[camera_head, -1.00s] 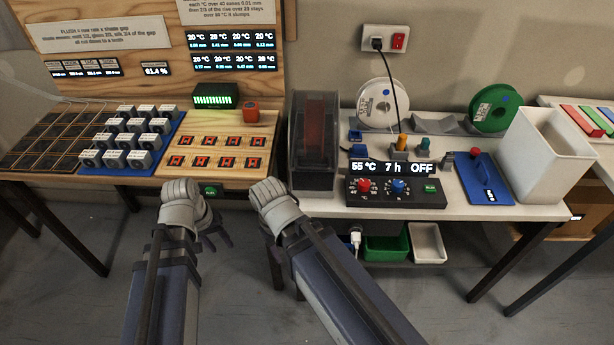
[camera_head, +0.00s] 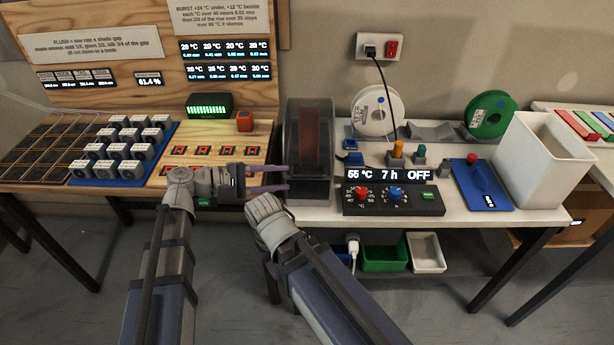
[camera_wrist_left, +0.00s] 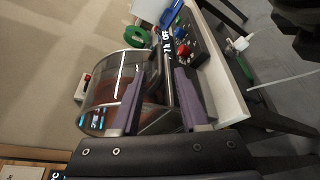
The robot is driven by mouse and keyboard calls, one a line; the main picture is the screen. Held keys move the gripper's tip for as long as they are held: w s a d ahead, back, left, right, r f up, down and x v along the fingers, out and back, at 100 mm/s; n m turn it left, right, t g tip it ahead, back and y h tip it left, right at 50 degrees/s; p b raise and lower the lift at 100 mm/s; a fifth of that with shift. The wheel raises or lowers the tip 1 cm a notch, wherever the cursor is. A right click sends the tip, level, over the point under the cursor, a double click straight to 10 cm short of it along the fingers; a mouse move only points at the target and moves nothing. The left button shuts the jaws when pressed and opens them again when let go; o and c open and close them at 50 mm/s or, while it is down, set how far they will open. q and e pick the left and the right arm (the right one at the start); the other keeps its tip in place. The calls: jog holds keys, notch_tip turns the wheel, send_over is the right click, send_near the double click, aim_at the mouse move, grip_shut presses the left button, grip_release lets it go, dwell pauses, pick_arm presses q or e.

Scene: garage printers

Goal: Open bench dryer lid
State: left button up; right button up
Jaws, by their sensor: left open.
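The bench dryer (camera_head: 310,130) stands at the left end of the white bench, with a dark see-through rounded lid that looks closed. A reddish spool shows inside. My left gripper (camera_head: 286,178) is open and empty. Its purple fingers point right at the dryer's lower left front edge, one above the other; I cannot tell whether they touch it. In the left wrist view the lid (camera_wrist_left: 128,85) lies just beyond and between the fingers (camera_wrist_left: 160,82).
A control box (camera_head: 393,196) reading 55 °C, 7 h, OFF sits right of the dryer. White (camera_head: 378,108) and green (camera_head: 489,115) spools and a white bin (camera_head: 542,160) stand further right. A wooden board (camera_head: 215,150) with several red-marked slots lies left of the dryer.

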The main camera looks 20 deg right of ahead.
aim_at(301, 177)
pick_arm(q)
jog(key=shift+b+x, duration=0.8)
jog(key=shift+x, duration=3.1)
grip_shut()
